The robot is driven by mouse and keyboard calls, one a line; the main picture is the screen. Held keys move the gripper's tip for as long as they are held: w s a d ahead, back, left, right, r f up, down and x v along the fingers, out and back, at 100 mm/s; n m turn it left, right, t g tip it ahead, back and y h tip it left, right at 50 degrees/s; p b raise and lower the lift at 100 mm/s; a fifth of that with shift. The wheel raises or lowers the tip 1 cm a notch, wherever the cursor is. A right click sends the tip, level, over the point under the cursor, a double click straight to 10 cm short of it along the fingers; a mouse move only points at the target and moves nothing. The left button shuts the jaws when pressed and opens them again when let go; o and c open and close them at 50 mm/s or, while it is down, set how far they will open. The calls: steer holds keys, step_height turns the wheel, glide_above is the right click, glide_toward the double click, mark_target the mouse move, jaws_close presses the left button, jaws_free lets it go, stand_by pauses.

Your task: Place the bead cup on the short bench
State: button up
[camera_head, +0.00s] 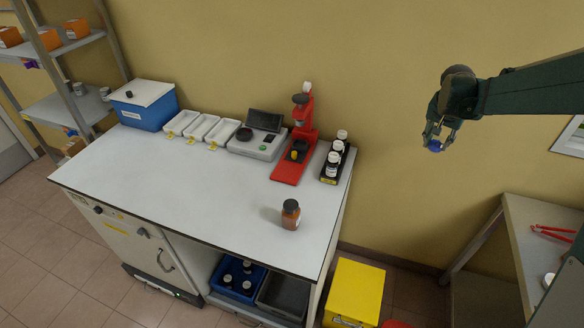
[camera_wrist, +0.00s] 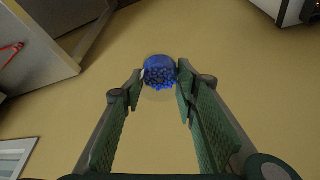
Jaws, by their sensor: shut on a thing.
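My gripper (camera_head: 440,138) is shut on the bead cup (camera_head: 434,146), high in the air in front of the yellow wall. In the wrist view the cup (camera_wrist: 160,72) is a small clear cup with blue beads, between the two green fingertips. Another bench (camera_head: 535,217), partly cut off, stands at the right, lower than the gripper. I cannot tell for sure which is the short bench.
The white-topped bench carries a blue box (camera_head: 142,112), white trays (camera_head: 205,128), a scale (camera_head: 250,143), a red press (camera_head: 297,150), a rack of bottles (camera_head: 336,160) and a brown bottle (camera_head: 290,215). Red tongs (camera_head: 550,231) lie on the right bench. A yellow bin (camera_head: 355,292) stands between the benches.

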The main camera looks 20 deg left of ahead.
steer(key=s+a+n+y, duration=0.15)
steer(key=s+a, duration=0.25)
steer(key=a, duration=1.4)
steer(key=s+a+n, duration=0.3)
steer(key=s+a, duration=0.1)
steer(key=a, duration=1.4)
steer(key=s+a+n+y, duration=0.1)
steer(key=s+a, duration=0.5)
steer(key=a, duration=0.3)
steer(key=s+a+n, duration=0.2)
steer(key=s+a, duration=0.4)
steer(key=a, duration=0.4)
steer(key=s+a+n+y, duration=0.1)
steer(key=s+a, duration=0.5)
steer(key=a, duration=0.3)
steer(key=shift+d+f+b, duration=0.1)
steer(key=shift+f+b, duration=0.35)
steer(key=shift+f, duration=2.05)
steer(key=shift+f+b, duration=0.5)
steer(key=shift+f, duration=2.6)
steer(key=shift+f, duration=0.1)
